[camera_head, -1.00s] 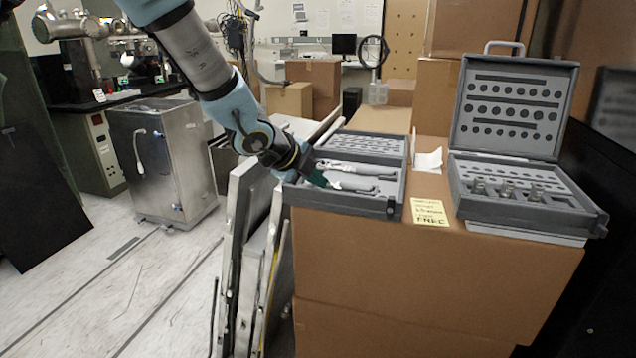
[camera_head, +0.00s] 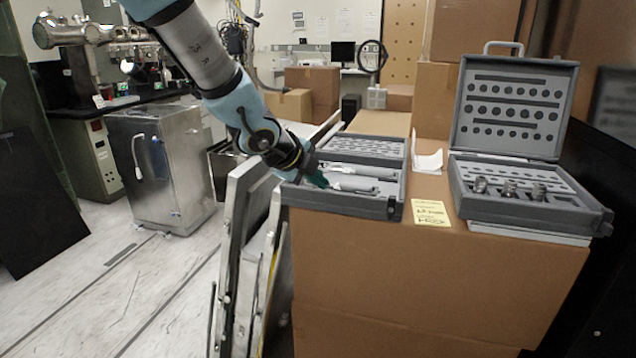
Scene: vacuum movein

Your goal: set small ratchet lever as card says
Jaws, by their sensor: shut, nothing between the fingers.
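A grey tool case (camera_head: 352,206) lies open on a cardboard box, with silver ratchet handles (camera_head: 360,172) in its tray. I cannot make out the small ratchet's lever at this size. My gripper (camera_head: 318,180) is shut and empty, its dark green fingertips at the left end of the handles. I cannot tell whether it touches one. The card (camera_head: 431,213), a yellow note with handwriting too small to read for sure, is on the box's front edge, right of the case.
A second open grey case (camera_head: 530,208) with several metal sockets stands to the right, its lid upright. Metal panels (camera_head: 245,240) lean against the box's left side.

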